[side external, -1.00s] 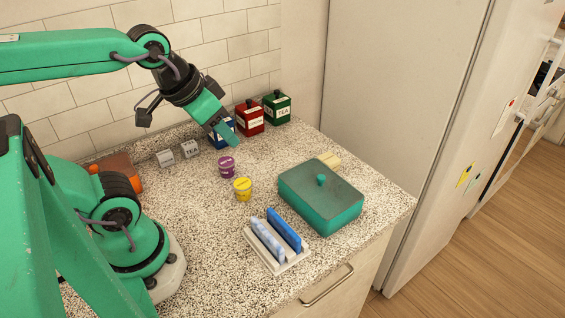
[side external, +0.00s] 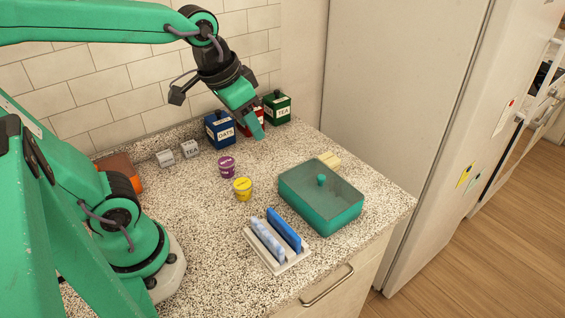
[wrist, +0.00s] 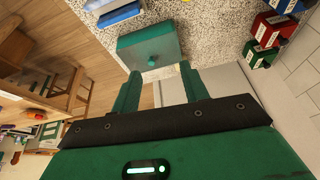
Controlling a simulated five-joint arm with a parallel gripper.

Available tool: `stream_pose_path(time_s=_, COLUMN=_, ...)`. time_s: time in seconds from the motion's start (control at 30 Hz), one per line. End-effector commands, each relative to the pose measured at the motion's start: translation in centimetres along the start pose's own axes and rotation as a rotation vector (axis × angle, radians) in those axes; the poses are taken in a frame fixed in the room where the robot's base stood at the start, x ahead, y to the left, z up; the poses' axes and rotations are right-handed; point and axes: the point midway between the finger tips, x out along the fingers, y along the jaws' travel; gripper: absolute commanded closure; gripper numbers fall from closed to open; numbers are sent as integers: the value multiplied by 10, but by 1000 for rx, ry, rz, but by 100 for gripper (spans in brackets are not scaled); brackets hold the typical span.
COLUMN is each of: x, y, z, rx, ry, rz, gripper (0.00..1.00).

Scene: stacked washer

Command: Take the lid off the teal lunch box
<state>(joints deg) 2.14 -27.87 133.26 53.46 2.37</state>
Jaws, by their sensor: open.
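The teal lunch box (side external: 318,212) stands on the speckled counter, with its dark teal lid (side external: 338,190) on top. A small round teal knob (side external: 321,180) rises from the lid's middle. In the wrist view the lunch box (wrist: 135,42) and knob (wrist: 152,61) show just beyond the fingers. My gripper (side external: 256,130) is open and empty, above the back of the counter, in front of the red canister and behind and left of the lunch box. Its two fingers are spread apart in the wrist view (wrist: 160,90).
Blue (side external: 219,129), red (side external: 261,118) and green (side external: 277,108) canisters line the back wall. A purple tub (side external: 227,167) and a yellow tub (side external: 243,189) stand left of the box. A white rack (side external: 278,258) with blue pieces is in front. A pale yellow block (side external: 329,159) lies behind the box.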

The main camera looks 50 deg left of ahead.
Motion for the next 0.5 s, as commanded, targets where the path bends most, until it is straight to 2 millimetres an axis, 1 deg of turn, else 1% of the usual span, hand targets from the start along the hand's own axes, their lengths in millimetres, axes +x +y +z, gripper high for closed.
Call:
stream_pose_path(time_s=0.1, x=11, y=3, z=-18, rx=26, ry=-47, rz=7, gripper=55)
stream_pose_path(time_s=0.27, x=27, y=8, z=-40, rx=63, ry=-104, rz=16, gripper=55)
stream_pose_path(time_s=0.5, x=58, y=18, z=-70, rx=117, ry=-188, rz=29, gripper=55)
